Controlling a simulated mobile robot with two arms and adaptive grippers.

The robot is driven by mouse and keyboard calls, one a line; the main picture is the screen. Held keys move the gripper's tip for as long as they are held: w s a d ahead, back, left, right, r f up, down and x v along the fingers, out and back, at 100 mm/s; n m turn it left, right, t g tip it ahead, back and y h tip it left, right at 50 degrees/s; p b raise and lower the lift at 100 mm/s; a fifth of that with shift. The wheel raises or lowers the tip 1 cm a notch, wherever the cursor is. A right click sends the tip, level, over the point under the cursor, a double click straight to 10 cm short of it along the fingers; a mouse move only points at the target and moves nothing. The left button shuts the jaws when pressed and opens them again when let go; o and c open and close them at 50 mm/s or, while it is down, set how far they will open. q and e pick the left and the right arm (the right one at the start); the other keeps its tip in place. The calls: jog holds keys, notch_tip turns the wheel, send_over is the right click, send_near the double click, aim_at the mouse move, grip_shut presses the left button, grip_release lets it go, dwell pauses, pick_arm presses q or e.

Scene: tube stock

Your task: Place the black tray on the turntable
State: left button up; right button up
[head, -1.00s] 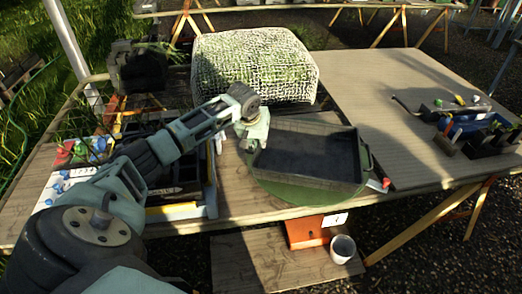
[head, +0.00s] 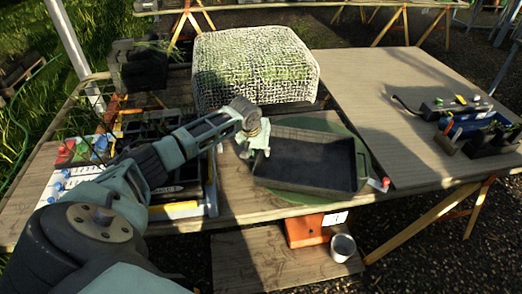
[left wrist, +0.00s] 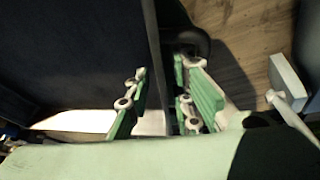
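The black tray (head: 312,170), a shallow open box, is over the front part of the green round turntable (head: 361,137). Turntable shows behind it and to its right; the tray hides the rest. I cannot tell whether the tray rests on it or is just above. My left gripper (head: 256,141) is at the tray's left wall. In the left wrist view, the fingers (left wrist: 163,100) stand on both sides of the tray wall (left wrist: 153,45) and appear shut on it. The tray looks empty. My right gripper is out of view.
A large mesh-covered block (head: 255,65) stands behind the tray. A dark crate (head: 185,180) is to the left. A blue container (head: 470,125) and dark pots are at the far right. The tabletop right of the turntable is mostly clear.

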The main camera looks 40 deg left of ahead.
pick_arm(q)
jog(key=shift+s+r, duration=0.1)
jog(key=shift+r, duration=0.4)
jog(key=a+v, duration=0.1)
jog(key=v, duration=1)
jog(key=shift+s+d, duration=0.2)
jog(key=shift+d, duration=0.3)
